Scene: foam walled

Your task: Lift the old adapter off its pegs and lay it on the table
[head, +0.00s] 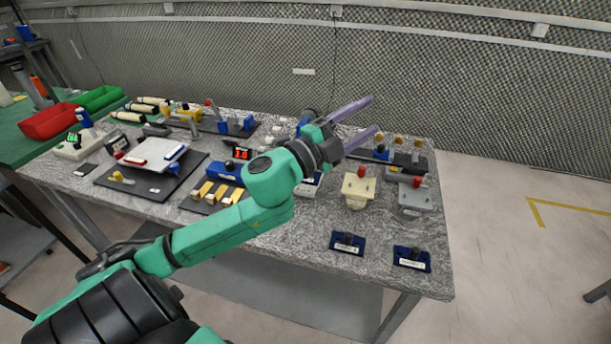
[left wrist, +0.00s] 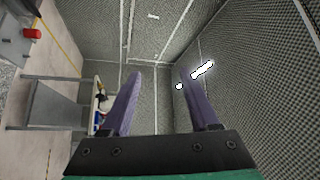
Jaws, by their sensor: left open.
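My left gripper (head: 374,115) is open, with its two purple fingers spread and nothing between them. It is above the back right part of the table and points right. In the left wrist view my gripper (left wrist: 160,74) faces the foam walls. Two dark blue labelled pieces with black knobs, one at left (head: 347,243) and one at right (head: 411,258), lie at the table's front right. A cream block (head: 357,188) and a grey block with a red knob (head: 417,193) stand behind them. I cannot tell which piece is the old adapter; no pegs show clearly.
The speckled grey table (head: 290,250) holds many fixtures. Red (head: 50,121) and green (head: 96,98) bins stand far left. Bare tabletop surrounds the blue pieces.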

